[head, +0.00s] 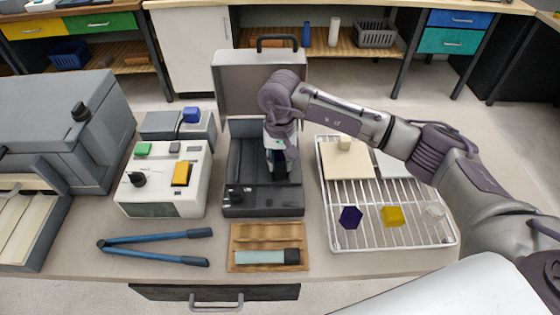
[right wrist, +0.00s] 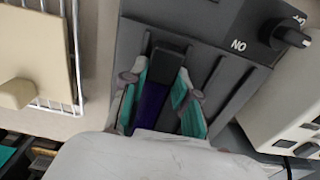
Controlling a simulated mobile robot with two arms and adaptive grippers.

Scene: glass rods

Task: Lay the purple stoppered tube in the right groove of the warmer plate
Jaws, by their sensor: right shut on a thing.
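The warmer plate (head: 236,165) is a dark grey grooved box with its lid open at the back; it also shows in the right wrist view (right wrist: 215,45). My right gripper (head: 278,168) reaches down over its right half. In the right wrist view the gripper (right wrist: 160,95) is shut on the purple tube (right wrist: 150,105), teal pads on both sides. The tube's dark stopper (right wrist: 166,65) points away from my wrist, in line with the groove on the plate's right side. I cannot tell if the tube touches the groove's floor. My left gripper is not in view.
A wooden tray (head: 240,231) with a pale, dark-stoppered tube (head: 265,257) lies in front. A wire rack (head: 365,240) with a purple block (head: 350,217) and a yellow block (head: 392,216) stands right. A white device (head: 160,190) and blue tongs (head: 150,238) are left. The raised lid (head: 240,85) stands behind.

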